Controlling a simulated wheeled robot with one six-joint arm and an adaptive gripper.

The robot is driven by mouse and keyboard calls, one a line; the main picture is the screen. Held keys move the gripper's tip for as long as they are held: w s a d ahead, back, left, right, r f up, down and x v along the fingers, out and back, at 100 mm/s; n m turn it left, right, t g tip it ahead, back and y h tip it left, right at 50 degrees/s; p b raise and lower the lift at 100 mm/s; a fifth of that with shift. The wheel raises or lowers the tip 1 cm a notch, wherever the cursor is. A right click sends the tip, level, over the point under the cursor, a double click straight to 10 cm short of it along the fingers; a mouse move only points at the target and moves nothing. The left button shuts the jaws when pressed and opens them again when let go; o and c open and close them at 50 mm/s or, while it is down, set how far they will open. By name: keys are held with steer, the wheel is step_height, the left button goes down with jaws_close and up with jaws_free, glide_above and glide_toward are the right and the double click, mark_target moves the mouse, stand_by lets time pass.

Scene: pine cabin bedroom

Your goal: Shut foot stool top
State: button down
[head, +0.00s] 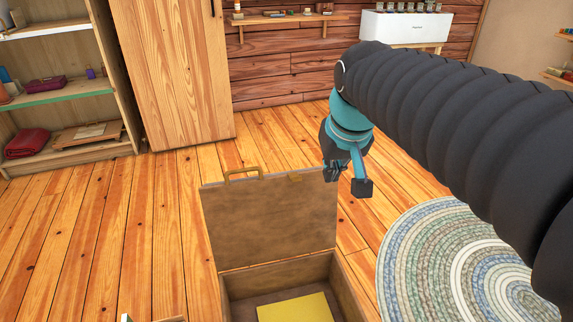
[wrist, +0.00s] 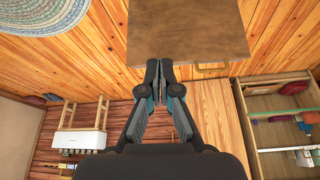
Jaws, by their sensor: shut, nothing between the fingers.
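The foot stool is a brown wooden box (head: 345,285) at the bottom middle of the head view. Its top (head: 265,220) stands open, upright on the far side of the box. A tan handle (head: 243,173) sits on the top's upper edge, at the left. In the wrist view the top (wrist: 188,30) is a brown panel at the upper middle. My gripper (head: 349,186) is beside the top's upper right corner in the head view. In the wrist view my gripper (wrist: 160,68) is shut and empty, its tips near the panel's edge. I cannot tell whether they touch.
A yellow flat thing (head: 295,308) lies inside the box. A round braided rug (head: 440,250) lies to the right. A shelf unit (head: 75,95) and a tall wooden cabinet (head: 180,75) stand at the back left. The plank floor behind the stool is clear.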

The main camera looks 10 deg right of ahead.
steer(key=w+a+f+g+b, duration=0.1)
steer(key=w+a+f+b, duration=0.3)
steer(key=w, duration=1.1)
steer(key=w+f+g+b, duration=0.2)
steer(key=w+f, duration=0.4)
steer(key=w, duration=1)
steer(key=shift+n, duration=0.4)
steer(key=shift+s+d+f+b, duration=0.1)
steer(key=shift+s+f+b, duration=0.35)
steer(key=shift+f, duration=1.2)
steer(key=shift+s+f+b, duration=0.2)
steer(key=shift+f+b, duration=0.5)
steer(key=shift+f, duration=0.95)
steer(key=shift+s+d+f+b, duration=0.1)
steer(key=shift+s+f+b, duration=0.35)
steer(key=shift+f, duration=1.2)
steer(key=shift+w, duration=0.1)
steer(key=shift+a+r, duration=0.1)
